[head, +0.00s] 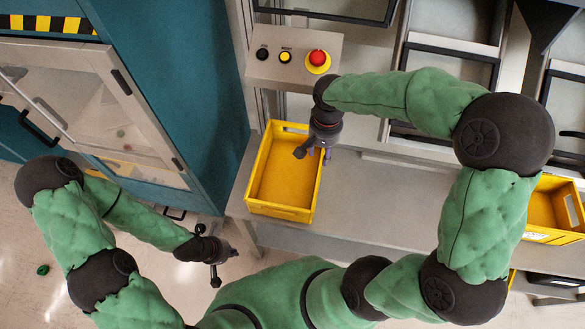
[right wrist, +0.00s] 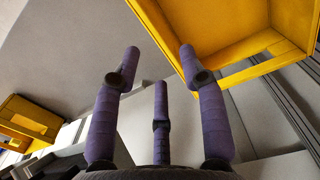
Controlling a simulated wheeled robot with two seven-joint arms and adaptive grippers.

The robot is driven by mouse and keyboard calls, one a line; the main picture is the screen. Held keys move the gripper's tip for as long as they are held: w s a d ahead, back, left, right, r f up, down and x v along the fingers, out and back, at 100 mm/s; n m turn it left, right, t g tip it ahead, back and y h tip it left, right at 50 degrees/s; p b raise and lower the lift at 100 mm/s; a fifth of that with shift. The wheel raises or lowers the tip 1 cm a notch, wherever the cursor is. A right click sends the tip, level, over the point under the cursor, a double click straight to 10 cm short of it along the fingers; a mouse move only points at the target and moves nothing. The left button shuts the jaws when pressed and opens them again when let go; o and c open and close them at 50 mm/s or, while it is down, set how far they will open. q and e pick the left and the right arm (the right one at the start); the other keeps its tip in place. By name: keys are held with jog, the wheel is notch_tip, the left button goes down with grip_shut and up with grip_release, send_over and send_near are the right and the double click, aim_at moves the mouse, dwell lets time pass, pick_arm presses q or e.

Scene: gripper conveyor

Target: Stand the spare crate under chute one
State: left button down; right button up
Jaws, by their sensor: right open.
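An empty yellow crate (head: 284,213) stands upright on the left end of the grey bench in the head view. My right gripper (head: 313,153) hangs over its right side near the far corner, open and with nothing between its fingers. In the right wrist view my three purple fingers (right wrist: 160,65) are spread, and a yellow crate (right wrist: 270,72) shows beyond them at the upper right. I cannot tell whether they touch it. My left gripper (head: 222,254) is low at the left, over the floor; its finger state is unclear. No chute number is readable.
Another yellow crate (head: 543,236) with a white label is at the right, partly behind my arm. The bench (head: 375,200) is clear between the crates. A button panel (head: 292,57) with a red stop button is at the back. A teal cabinet (head: 200,90) stands at the left.

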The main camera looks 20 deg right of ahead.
notch_tip(320, 180, down, 5)
jog(key=shift+f+b, duration=0.1)
jog(key=shift+b, duration=0.65)
jog(key=f, duration=0.1)
jog(key=f+b, duration=0.1)
jog(key=f, duration=0.1)
jog(key=f+b, duration=0.1)
jog(key=f, duration=0.1)
jog(key=shift+s+d, duration=0.2)
jog(key=shift+d, duration=0.1)
jog(key=shift+r, duration=0.1)
grip_shut()
